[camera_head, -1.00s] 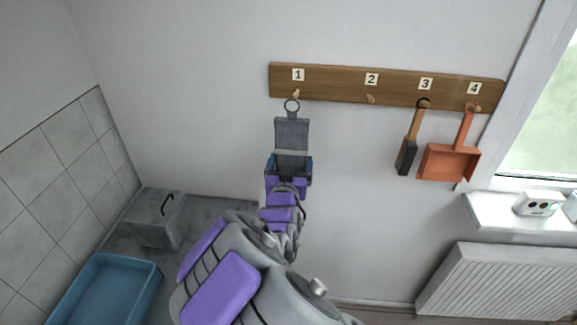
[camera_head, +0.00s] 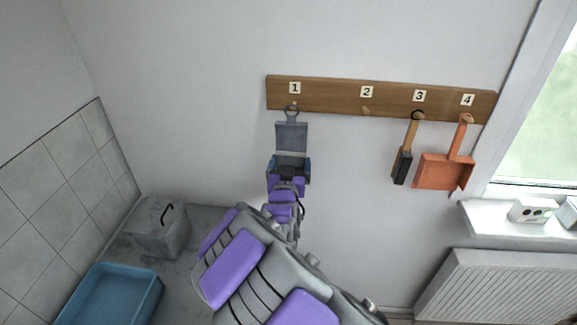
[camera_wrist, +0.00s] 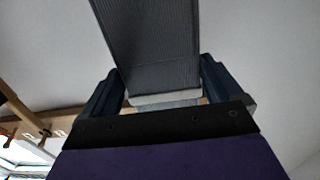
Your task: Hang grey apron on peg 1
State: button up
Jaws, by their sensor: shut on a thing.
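The grey apron (camera_head: 291,137) is a small grey cloth piece with a ring at its top, upright in front of the wall below label 1. My gripper (camera_head: 290,163) is shut on its lower part. The apron's ring (camera_head: 292,112) overlaps peg 1 (camera_head: 293,106) in the head view; I cannot tell whether the ring is around the peg or only in front of it. In the wrist view the apron (camera_wrist: 150,45) rises between the two dark fingers of my gripper (camera_wrist: 165,95).
The wooden peg board (camera_head: 330,97) has a bare peg 2 (camera_head: 366,110). A brush (camera_head: 404,160) hangs on peg 3 and an orange dustpan (camera_head: 444,172) on peg 4. A blue tray (camera_head: 110,295) and grey box (camera_head: 158,228) stand lower left. A radiator (camera_head: 500,290) is lower right.

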jog(key=shift+w+f+p, duration=0.15)
jog(key=shift+w+p, duration=0.55)
jog(key=shift+w, duration=0.9)
jog(key=shift+w+d+f, duration=0.1)
jog(key=shift+w+f, duration=0.35)
jog(key=shift+w, duration=0.25)
jog(key=o, duration=0.8)
jog(key=shift+f, duration=0.1)
jog(key=shift+o, duration=0.2)
